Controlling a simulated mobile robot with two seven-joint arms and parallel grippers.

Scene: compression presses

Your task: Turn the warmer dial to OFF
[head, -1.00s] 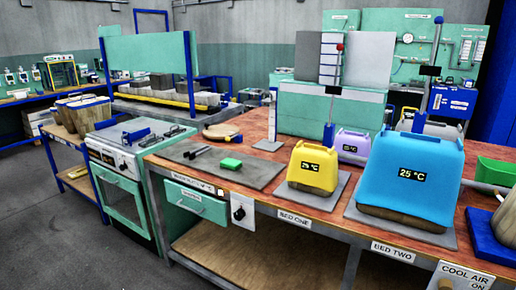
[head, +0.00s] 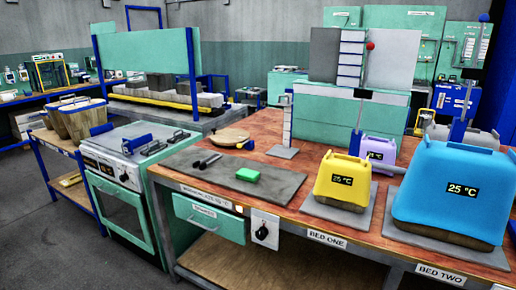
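A black dial (head: 262,233) sits on a white plate on the front of the wooden-topped bench, just right of a teal drawer (head: 209,217). The plate's markings and the dial's setting are too small to read. A label strip runs above the drawer, but I cannot read it clearly. The teal oven (head: 122,220) to the left has small dark knobs (head: 124,177) on its front panel. I cannot tell from the lettering which control is the warmer's. Neither of my grippers is in view.
A yellow press cover (head: 342,180) and a blue one (head: 449,195), both reading 25 °C, stand to the right. Grey floor (head: 60,250) is clear at the front left.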

